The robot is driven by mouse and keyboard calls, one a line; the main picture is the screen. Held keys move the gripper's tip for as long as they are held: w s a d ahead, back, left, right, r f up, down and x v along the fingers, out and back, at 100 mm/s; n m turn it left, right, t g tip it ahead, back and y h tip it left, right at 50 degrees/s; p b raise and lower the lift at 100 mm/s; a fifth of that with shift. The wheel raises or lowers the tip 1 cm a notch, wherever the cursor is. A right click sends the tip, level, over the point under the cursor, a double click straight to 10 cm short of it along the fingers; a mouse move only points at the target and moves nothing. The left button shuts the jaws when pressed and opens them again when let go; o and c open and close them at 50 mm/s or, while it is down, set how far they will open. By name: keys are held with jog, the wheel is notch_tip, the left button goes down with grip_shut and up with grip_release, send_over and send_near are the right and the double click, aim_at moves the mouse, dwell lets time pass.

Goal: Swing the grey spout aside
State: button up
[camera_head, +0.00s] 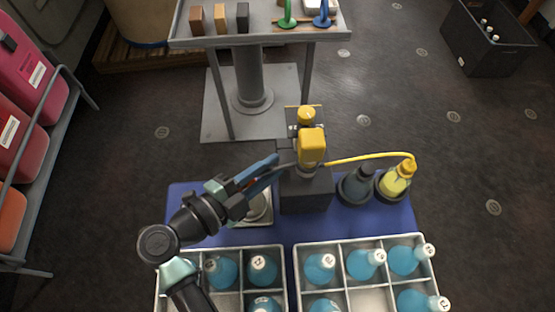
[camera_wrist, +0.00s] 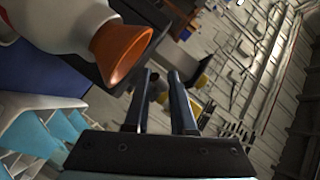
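The grey spout (camera_head: 287,166) shows as a short dark-grey piece on the left side of a dispenser with a yellow head (camera_head: 312,143) and a dark block base (camera_head: 306,191). My gripper (camera_head: 277,166) comes in from the left, its two blue-grey fingers apart, with their tips close to the spout. Whether they touch it or straddle it is unclear. In the wrist view my gripper (camera_wrist: 163,75) shows a gap between the fingers. The spout cannot be made out surely there. An orange cone (camera_wrist: 122,52) on a white body lies left of the fingers.
The dispenser stands on a blue surface (camera_head: 232,237). A yellow hose runs right to a yellow bottle (camera_head: 396,180) beside a dark bottle (camera_head: 356,186). Two grey crates (camera_head: 290,270) of blue bottles stand in front. A pedestal table (camera_head: 262,40) stands behind.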

jog(key=shift+x, duration=1.25)
grip_shut()
dwell(0.5)
